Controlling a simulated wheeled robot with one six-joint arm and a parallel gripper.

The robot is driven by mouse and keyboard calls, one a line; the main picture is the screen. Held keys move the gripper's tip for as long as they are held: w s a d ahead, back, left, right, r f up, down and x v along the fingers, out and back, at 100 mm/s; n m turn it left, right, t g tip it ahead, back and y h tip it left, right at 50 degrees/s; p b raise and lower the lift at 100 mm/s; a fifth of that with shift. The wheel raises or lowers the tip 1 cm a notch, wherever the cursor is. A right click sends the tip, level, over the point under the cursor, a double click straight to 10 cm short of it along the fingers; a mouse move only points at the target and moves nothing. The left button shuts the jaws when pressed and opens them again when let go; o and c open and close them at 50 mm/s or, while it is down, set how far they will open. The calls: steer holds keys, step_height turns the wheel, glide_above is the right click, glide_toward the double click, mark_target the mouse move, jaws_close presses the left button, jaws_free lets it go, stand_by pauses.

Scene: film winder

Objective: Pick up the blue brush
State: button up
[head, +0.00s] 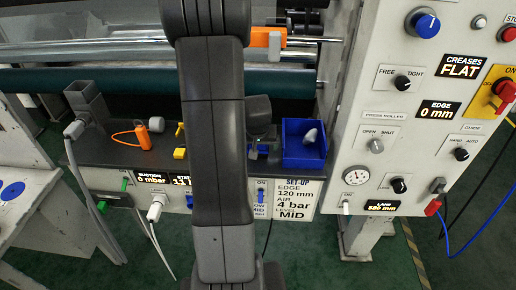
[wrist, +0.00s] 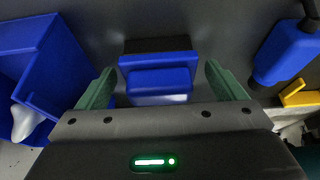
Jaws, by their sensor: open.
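The blue brush (wrist: 157,62), a blue block with a dark strip along its far side, lies on the dark shelf in the wrist view. My gripper (wrist: 159,75) is open, with one green finger on each side of the brush and visible gaps between. I cannot tell how far the fingertips are above the shelf. In the head view my arm hides most of this spot; only a small bit of blue (head: 263,149) shows beneath the gripper.
A blue bin (head: 303,156) with a pale object inside stands right of the gripper. Another blue tool with black ends (wrist: 288,50) and a yellow piece (wrist: 298,95) lie on the other side. An orange-looped item (head: 142,133) lies further left on the shelf (head: 107,152). The control panel (head: 405,160) rises at right.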

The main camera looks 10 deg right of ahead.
steer(key=shift+f, duration=0.2)
steer(key=c, duration=1.1)
steer(key=shift+w+r, duration=0.1)
steer(key=shift+r, duration=0.05)
step_height(320, 180, up, 10)
steer(key=shift+f, duration=0.1)
steer(key=o, duration=0.4)
steer(key=shift+c, duration=1.3)
